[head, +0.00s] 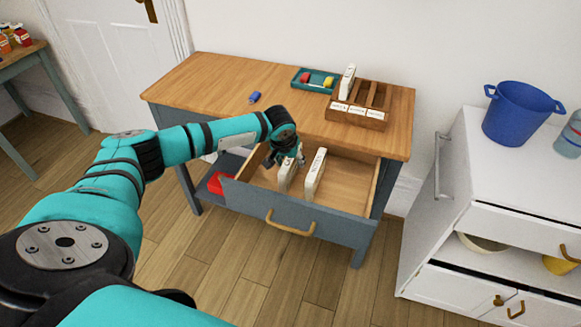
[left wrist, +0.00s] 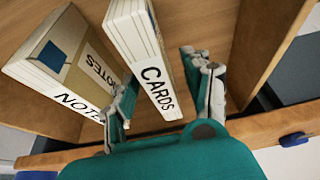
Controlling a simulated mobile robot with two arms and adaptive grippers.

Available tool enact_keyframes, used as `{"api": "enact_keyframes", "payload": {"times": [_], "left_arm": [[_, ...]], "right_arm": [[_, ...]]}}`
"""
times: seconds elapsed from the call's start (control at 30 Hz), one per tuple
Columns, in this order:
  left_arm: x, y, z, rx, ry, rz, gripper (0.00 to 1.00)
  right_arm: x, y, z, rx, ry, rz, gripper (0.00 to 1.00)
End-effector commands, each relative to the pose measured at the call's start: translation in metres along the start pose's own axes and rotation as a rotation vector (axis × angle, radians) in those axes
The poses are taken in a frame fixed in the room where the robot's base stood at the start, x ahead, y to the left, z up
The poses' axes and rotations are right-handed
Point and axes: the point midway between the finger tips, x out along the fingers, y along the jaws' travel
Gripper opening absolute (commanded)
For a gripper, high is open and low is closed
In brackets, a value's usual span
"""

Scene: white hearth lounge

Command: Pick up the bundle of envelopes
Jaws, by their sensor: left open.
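Two white upright bundles stand in the open drawer (head: 345,188). The left wrist view reads one as CARDS (left wrist: 140,35) and the other as NOTES (left wrist: 50,75). In the head view, the CARDS bundle (head: 285,179) is at left, partly under my gripper, and the NOTES bundle (head: 315,174) is to its right. A third white bundle (head: 347,79) stands at the wooden sorter; its label is unreadable. No label I can read says envelopes. My left gripper (head: 291,159) is open, its fingers (left wrist: 165,76) on either side of the CARDS bundle. My right gripper is out of view.
The wooden sorter (head: 357,115) with labelled slots and a teal tray (head: 303,83) with small items stand on the desk (head: 215,75). A white cabinet (head: 455,215) with a blue bucket (head: 518,115) stands at right.

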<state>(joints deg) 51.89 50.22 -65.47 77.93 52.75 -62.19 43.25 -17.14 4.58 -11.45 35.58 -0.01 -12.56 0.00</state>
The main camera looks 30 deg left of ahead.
Motion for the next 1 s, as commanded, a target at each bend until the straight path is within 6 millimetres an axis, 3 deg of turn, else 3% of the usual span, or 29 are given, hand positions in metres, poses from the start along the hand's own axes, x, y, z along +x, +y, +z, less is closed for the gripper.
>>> {"api": "enact_keyframes", "payload": {"times": [0.27,0.67,1.0], "left_arm": [[0.0004,0.0002,0.0001,0.000,0.000,0.000,0.50],[0.0002,0.0001,0.0000,0.000,0.000,0.000,0.00],[-0.0002,0.0001,-0.0006,0.000,0.001,0.001,0.00]], "right_arm": [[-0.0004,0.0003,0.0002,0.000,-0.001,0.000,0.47],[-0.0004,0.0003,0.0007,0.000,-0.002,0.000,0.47],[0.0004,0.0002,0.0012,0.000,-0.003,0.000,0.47]]}}
